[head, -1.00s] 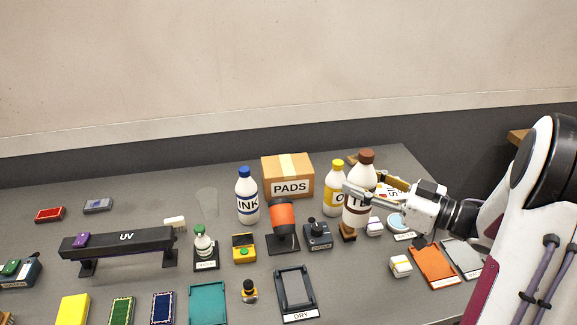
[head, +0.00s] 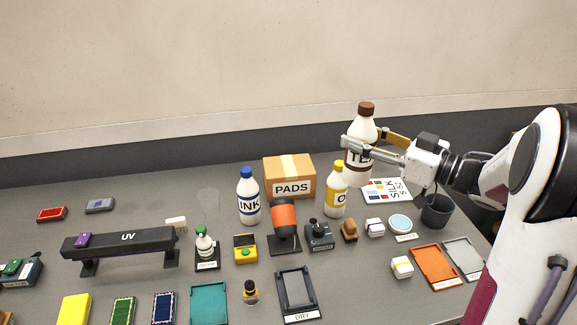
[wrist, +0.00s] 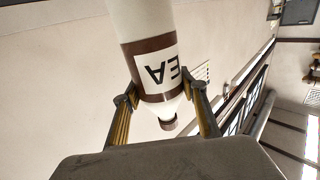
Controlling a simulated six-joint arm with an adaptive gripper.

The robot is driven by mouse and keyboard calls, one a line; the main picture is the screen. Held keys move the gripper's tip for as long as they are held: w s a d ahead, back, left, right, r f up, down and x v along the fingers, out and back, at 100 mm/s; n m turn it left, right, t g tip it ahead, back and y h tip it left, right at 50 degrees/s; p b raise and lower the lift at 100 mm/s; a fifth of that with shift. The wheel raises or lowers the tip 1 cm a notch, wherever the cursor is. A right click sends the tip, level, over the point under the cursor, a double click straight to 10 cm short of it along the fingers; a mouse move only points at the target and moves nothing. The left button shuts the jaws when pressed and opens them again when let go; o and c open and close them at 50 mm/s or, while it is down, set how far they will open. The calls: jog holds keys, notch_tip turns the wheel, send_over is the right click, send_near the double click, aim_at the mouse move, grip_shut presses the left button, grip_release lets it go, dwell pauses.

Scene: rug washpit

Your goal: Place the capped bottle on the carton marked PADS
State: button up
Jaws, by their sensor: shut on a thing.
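My gripper (head: 364,141) is shut on a white bottle (head: 360,158) with a brown cap and a label partly reading TE. It holds the bottle upright, raised above the table's back right part. In the wrist view the bottle (wrist: 148,28) appears upside down between the two fingers (wrist: 161,94), with EA readable on its label. The carton marked PADS (head: 290,188) is a brown box with pale tape, standing at the back of the table. It is left of my gripper and lower than it. Its top looks bare.
A yellow-capped bottle (head: 337,195) stands between the carton and my gripper's side. A blue-capped INK bottle (head: 248,201) stands left of the carton. An orange-topped device (head: 284,220) stands in front of it. A dark cup (head: 436,211) and a colour card (head: 388,191) lie to the right.

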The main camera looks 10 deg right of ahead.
jog(key=w+a+m+t+h, duration=0.2)
jog(key=w+a, duration=0.3)
jog(key=w, duration=0.8)
jog(key=w+a+m+t+h, duration=0.1)
jog(key=w+a+m+h, duration=0.3)
jog(key=w, duration=1)
jog(key=f, duration=0.1)
jog(key=f+n, duration=0.1)
jog(key=f, duration=0.1)
jog(key=a+f+n+y, duration=0.1)
jog(key=shift+s+f, duration=0.25)
jog(key=shift+f, duration=0.1)
notch_tip(320, 180, down, 6)
jog(key=shift+f, duration=0.25)
jog(key=shift+f, duration=1.75)
jog(key=shift+f, duration=0.15)
